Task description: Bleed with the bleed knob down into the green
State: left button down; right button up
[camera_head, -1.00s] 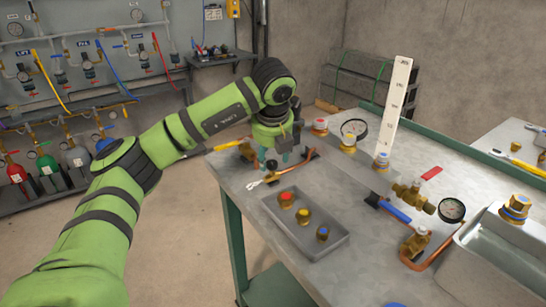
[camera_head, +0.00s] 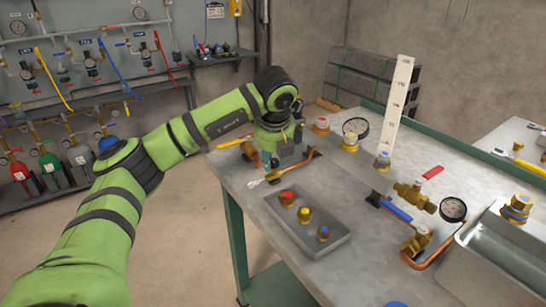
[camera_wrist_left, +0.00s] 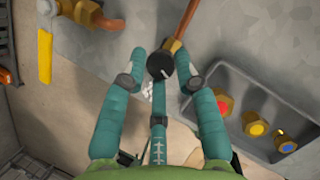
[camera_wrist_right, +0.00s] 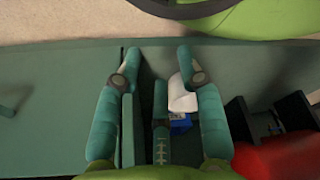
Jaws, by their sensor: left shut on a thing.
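My left gripper (camera_head: 276,160) is low over the near-left end of the bench. In the left wrist view, the fingers of my left gripper (camera_wrist_left: 160,62) are shut on a black knob (camera_wrist_left: 160,66) with a white mark, at the end of a copper pipe (camera_wrist_left: 184,22). In the head view my gripper hides the knob. A round gauge (camera_head: 356,127) stands farther back on the bench; another gauge (camera_head: 452,209) is at the right. Both are too small to read, and no green band can be made out. My right gripper (camera_wrist_right: 158,55) shows only in its wrist view, open and empty.
A grey tray (camera_head: 338,246) with red, yellow and blue capped brass fittings lies right of my left gripper. A white scale (camera_head: 399,100) stands upright behind. A metal basin (camera_head: 484,262) is at the right. A white-and-blue thing (camera_wrist_right: 181,105) is beside my right gripper's finger.

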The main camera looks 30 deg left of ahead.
pick_arm(q)
jog(key=shift+w+r, duration=0.15)
jog(key=shift+r, duration=0.15)
jog(key=shift+m+t, duration=0.3)
jog(key=shift+m, duration=0.1)
jog(key=shift+a+m+h, duration=0.15)
jog(key=shift+m+h, duration=0.25)
jog(key=shift+m, duration=0.4)
jog(key=m, duration=0.2)
jog(key=shift+a+m+t+h, duration=0.1)
jog(key=shift+m+t+h, duration=0.2)
jog(key=shift+h, duration=0.1)
jog(key=shift+r+m+h, duration=0.1)
jog(key=shift+m+h, duration=0.3)
jog(key=shift+m, duration=0.6)
jog(key=shift+m+p, duration=0.3)
jog(key=shift+m, duration=0.1)
jog(key=m+h+p, duration=0.2)
jog(key=m, duration=0.2)
jog(key=shift+a, duration=0.15)
jog(key=shift+m+h, duration=0.3)
jog(key=shift+m, duration=0.3)
pick_arm(e)
jog(key=s+r+g, duration=0.1)
jog(key=s+g, duration=0.1)
jog(key=s, duration=0.6)
jog(key=shift+r, duration=0.25)
jog(key=shift+d, duration=0.1)
